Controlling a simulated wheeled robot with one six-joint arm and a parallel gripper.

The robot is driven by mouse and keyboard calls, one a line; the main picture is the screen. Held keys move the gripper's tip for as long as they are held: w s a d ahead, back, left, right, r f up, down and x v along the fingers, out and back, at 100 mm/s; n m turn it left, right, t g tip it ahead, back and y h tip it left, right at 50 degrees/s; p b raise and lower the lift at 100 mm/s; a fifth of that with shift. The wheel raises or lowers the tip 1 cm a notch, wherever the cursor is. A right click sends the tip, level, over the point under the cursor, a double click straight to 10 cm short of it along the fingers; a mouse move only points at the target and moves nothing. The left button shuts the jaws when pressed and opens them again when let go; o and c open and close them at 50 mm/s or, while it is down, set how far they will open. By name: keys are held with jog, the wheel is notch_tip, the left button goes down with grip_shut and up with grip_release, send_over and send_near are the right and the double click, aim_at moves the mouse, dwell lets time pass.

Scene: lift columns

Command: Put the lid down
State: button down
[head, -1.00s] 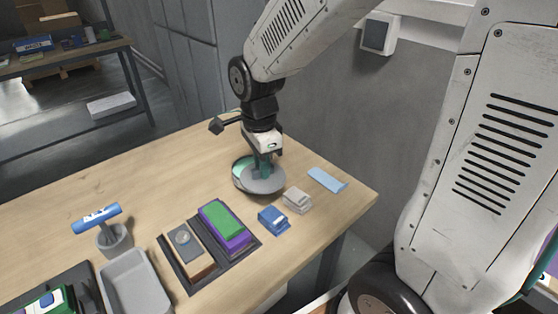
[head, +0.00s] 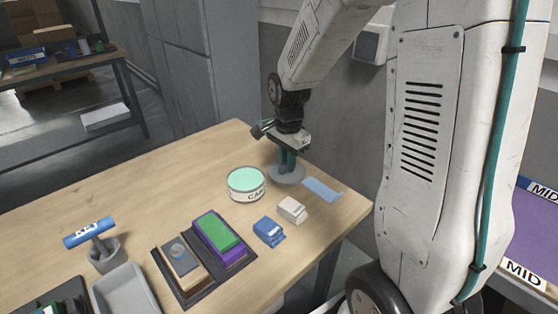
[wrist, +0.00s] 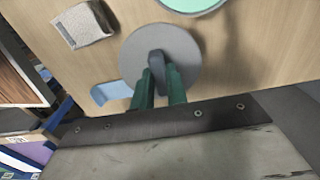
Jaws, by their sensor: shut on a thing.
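My gripper (head: 288,160) is shut on the upright handle of a round grey lid (head: 286,174), to the right of and behind the can. In the wrist view the green fingers (wrist: 160,88) pinch the handle, and the lid's disc (wrist: 187,55) lies flat below them. The lid is at or close to the table top; I cannot tell whether it touches. The can (head: 246,185) is white with dark lettering, open, with pale green inside. The can's rim also shows at the top of the wrist view (wrist: 192,4).
A light blue cloth (head: 322,190) lies right beside the lid, partly under its edge in the wrist view. White (head: 292,210) and blue (head: 269,231) packets lie in front. A dark tray (head: 182,295) holds stacked blocks. Bare wooden table (head: 130,195) lies left of the can.

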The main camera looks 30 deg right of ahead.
jog(key=w, duration=0.4)
jog(key=w+d, duration=0.1)
jog(key=w, duration=0.1)
jog(key=shift+w+f, duration=0.2)
jog(key=shift+f, duration=1.9)
jog(key=c, duration=1.4)
grip_release()
jog(key=shift+f, duration=0.15)
